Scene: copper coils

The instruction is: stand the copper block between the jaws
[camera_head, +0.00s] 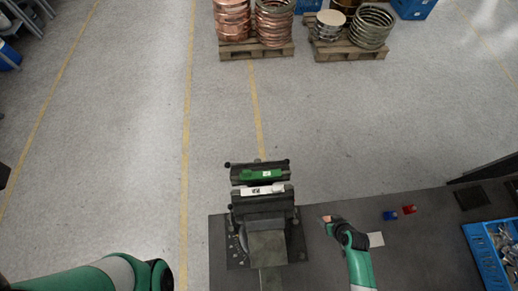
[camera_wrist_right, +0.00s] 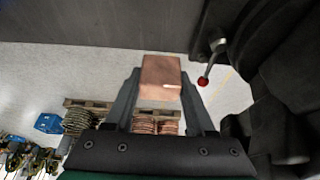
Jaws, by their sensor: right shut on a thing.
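The copper block (camera_wrist_right: 161,75) is held between the two fingers of my right gripper (camera_wrist_right: 162,92) in the right wrist view. In the head view the block (camera_head: 326,219) shows small at the tip of my right gripper (camera_head: 329,222), to the right of the vise. The dark vise (camera_head: 262,215) stands at the table's back left edge. Its jaws carry a green strip (camera_head: 262,174) and a white strip (camera_head: 262,190), with a narrow gap between them. No block shows in that gap. My left arm enters at the lower left, but its gripper is not visible.
The dark table (camera_head: 430,235) is mostly clear around the gripper. A blue crate (camera_head: 475,245) stands at the right edge. A red-knobbed lever (camera_wrist_right: 203,81) is near the block.

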